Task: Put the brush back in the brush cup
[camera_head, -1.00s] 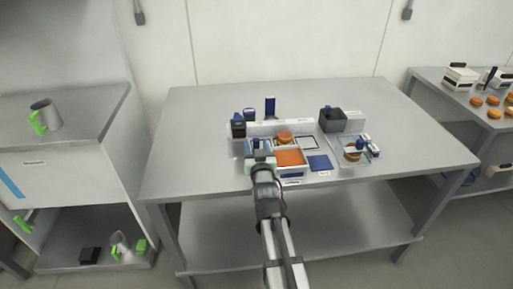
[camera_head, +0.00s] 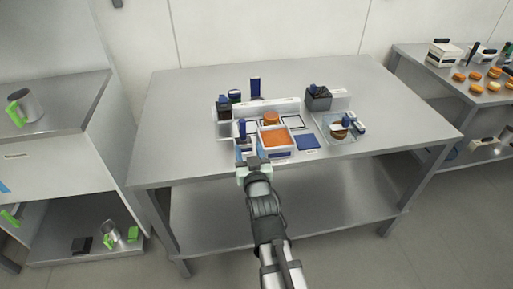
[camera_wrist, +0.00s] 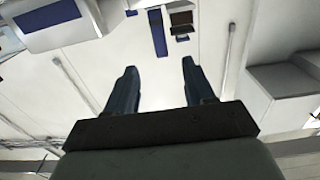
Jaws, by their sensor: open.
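My gripper (camera_head: 252,167) is at the table's front edge, just in front of the white tray with the orange filling (camera_head: 274,137). In the wrist view my gripper (camera_wrist: 160,85) is open, with nothing between its two dark fingers. A blue upright piece (camera_head: 242,128) stands left of the orange filling; it may be the brush, but it is too small to tell. A dark cup-like holder (camera_head: 224,113) with a blue top stands at the back left of the station. A dark box (camera_head: 319,98) stands at the back right. I cannot tell which is the brush cup.
A blue square (camera_head: 307,142) lies right of the orange tray. A clear tray (camera_head: 342,128) beyond it holds a round and small blue-and-white items. The steel table (camera_head: 400,115) is bare at its right and left. A side table (camera_head: 455,85) with several rounds stands at right.

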